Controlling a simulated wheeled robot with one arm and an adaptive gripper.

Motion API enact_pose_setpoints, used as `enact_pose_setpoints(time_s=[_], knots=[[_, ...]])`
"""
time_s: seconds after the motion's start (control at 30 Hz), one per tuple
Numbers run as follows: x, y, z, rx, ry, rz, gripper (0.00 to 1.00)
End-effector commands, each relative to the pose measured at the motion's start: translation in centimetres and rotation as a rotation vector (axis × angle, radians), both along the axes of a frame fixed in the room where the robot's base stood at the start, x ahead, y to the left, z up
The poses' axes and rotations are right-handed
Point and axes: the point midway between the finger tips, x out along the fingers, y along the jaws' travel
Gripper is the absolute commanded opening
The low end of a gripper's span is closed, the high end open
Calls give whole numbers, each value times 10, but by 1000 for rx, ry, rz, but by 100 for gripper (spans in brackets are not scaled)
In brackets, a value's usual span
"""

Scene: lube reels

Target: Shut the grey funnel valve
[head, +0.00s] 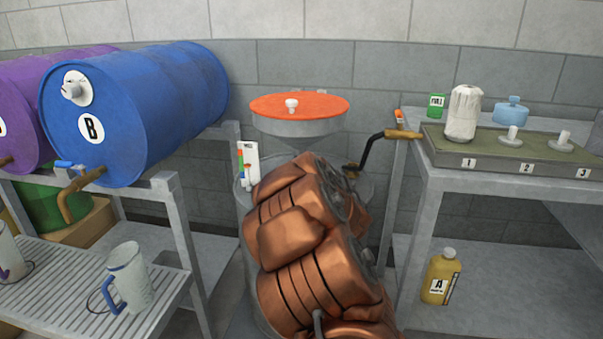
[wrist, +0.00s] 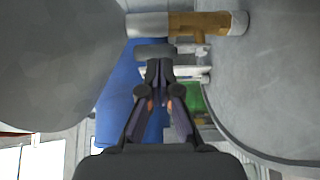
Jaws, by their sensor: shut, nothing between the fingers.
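The grey funnel (head: 297,128) stands at the back under an orange lid (head: 325,104) with a white knob. In the wrist view, the funnel (wrist: 60,60) fills the upper left. A grey spout joins a brass valve body (wrist: 195,24) at the top. A grey valve lever (wrist: 155,51) seems to lie alongside the pipe, joined by a brass stub. My gripper (wrist: 160,66) is shut and empty, its fingertips just short of the lever; I cannot tell whether they touch it. In the head view, my copper-coloured arm hides the gripper and the valve.
A blue drum (head: 150,105) lies on a rack at left, with a jug (head: 130,280) below. A grey bench (head: 440,190) at right bears a tray (head: 500,150). A large grey round surface (wrist: 265,80) is close at right of my gripper.

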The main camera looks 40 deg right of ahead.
Motion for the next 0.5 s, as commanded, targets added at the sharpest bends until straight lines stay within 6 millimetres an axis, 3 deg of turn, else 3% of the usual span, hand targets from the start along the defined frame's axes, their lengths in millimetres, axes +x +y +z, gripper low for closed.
enact_pose_setpoints(time_s=[0.2, 0.5], knots=[[15, -6, 0, -1, -2, 0, 0], [19, -8, 1, -1, -1, -1, 0]])
